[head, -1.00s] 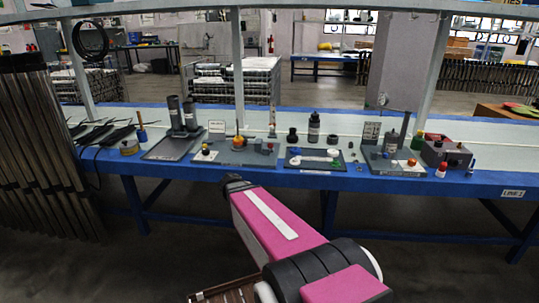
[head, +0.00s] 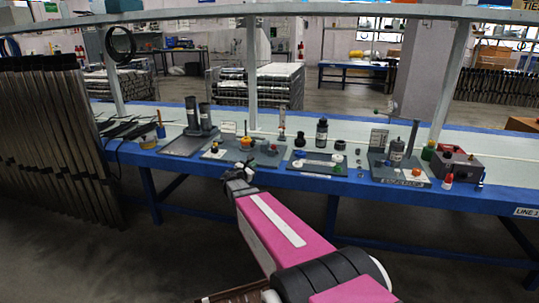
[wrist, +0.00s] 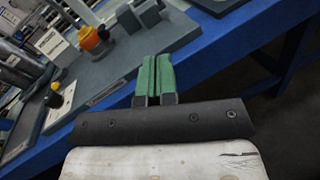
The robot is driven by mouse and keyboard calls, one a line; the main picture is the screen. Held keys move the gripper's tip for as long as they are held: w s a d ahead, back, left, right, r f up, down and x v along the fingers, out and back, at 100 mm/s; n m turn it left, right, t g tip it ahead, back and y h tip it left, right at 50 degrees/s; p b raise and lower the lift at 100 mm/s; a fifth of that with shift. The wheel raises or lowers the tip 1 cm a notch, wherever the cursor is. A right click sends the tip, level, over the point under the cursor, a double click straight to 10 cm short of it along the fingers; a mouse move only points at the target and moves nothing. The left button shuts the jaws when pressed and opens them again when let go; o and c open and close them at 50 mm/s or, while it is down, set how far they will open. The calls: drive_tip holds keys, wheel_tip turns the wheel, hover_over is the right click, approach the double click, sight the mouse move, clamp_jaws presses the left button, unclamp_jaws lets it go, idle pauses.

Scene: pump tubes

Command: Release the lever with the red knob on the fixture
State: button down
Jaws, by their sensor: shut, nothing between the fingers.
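My gripper (head: 240,172) is in front of the near edge of the bench, beside a grey fixture plate (head: 228,154). In the wrist view its green fingers (wrist: 155,76) are together, with nothing between them, over the plate's near edge. On this plate stands an orange-and-yellow knob piece (wrist: 92,38), also in the head view (head: 246,143), with grey blocks (wrist: 146,12) beside it. A small yellow piece with a dark knob (wrist: 55,100) is on the plate's left part. A red-orange ball knob (head: 414,173) shows on another fixture to the right. I cannot tell which knob belongs to the lever.
The blue bench edge (head: 330,182) runs along the front. A plate with white and green parts (head: 318,164) lies right of the near fixture; a black bottle (head: 322,132) stands behind it. Dark upright cylinders (head: 198,118) stand left. The floor in front is open.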

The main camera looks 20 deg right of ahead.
drive_tip(key=x, duration=1)
drive_tip(key=shift+w+d+r, duration=0.3)
drive_tip(key=shift+d+r, duration=0.4)
drive_tip(key=shift+d, duration=0.15)
drive_tip(key=shift+w+d+r, duration=0.25)
drive_tip(key=shift+d+r, duration=0.3)
drive_tip(key=shift+d, duration=0.05)
drive_tip(key=shift+r, duration=0.1)
drive_tip(key=shift+w+d+r+y, duration=0.1)
drive_tip(key=shift+w+r+y, duration=0.05)
drive_tip(key=shift+r+y, duration=0.2)
